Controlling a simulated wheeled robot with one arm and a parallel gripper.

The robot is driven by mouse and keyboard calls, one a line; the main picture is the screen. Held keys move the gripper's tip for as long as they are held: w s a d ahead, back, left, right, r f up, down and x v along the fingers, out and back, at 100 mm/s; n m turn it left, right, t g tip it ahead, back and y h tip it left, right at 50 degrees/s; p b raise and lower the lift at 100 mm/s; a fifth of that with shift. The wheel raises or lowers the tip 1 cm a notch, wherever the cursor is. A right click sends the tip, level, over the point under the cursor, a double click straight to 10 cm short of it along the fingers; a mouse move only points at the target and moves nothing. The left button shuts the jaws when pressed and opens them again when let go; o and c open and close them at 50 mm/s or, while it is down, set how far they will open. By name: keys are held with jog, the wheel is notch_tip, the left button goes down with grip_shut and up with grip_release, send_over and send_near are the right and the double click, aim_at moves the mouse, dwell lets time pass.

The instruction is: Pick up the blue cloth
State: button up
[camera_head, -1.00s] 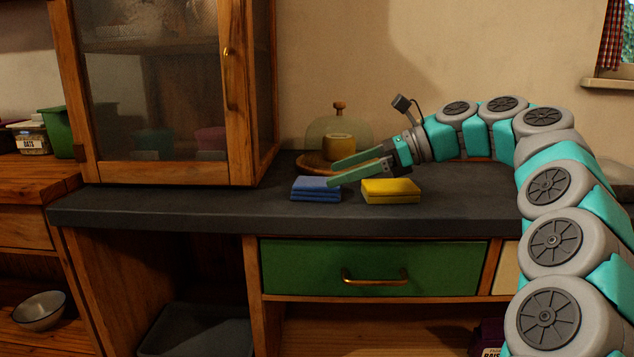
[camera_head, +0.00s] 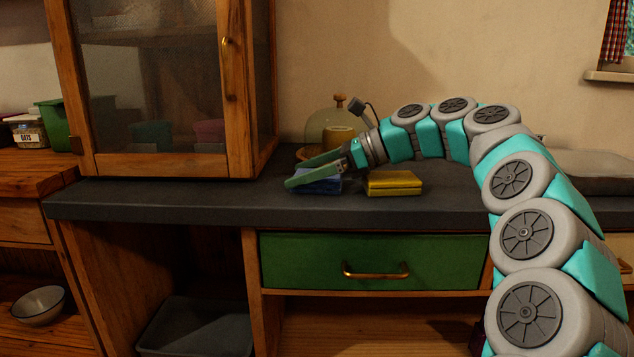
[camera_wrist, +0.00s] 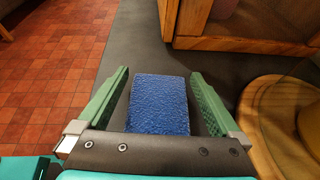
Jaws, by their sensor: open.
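The blue cloth (camera_head: 318,186) lies folded on the dark countertop (camera_head: 150,204), partly hidden behind my gripper in the head view. My gripper (camera_head: 298,174) is open with its green fingers at the cloth. In the wrist view the cloth (camera_wrist: 158,104) lies between the two open fingers of my gripper (camera_wrist: 160,82), with a narrow gap visible on each side. I cannot tell whether the fingers touch the cloth or the counter.
A folded yellow cloth (camera_head: 393,182) lies just right of the blue one. A glass dome on a round wooden board (camera_wrist: 270,124) stands behind. A wooden glass-door cabinet (camera_head: 160,165) stands on the counter to the left. The green drawer (camera_head: 375,260) below is shut.

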jog(key=shift+c, duration=0.2)
jog(key=c, duration=1.1)
jog(key=shift+r, duration=0.1)
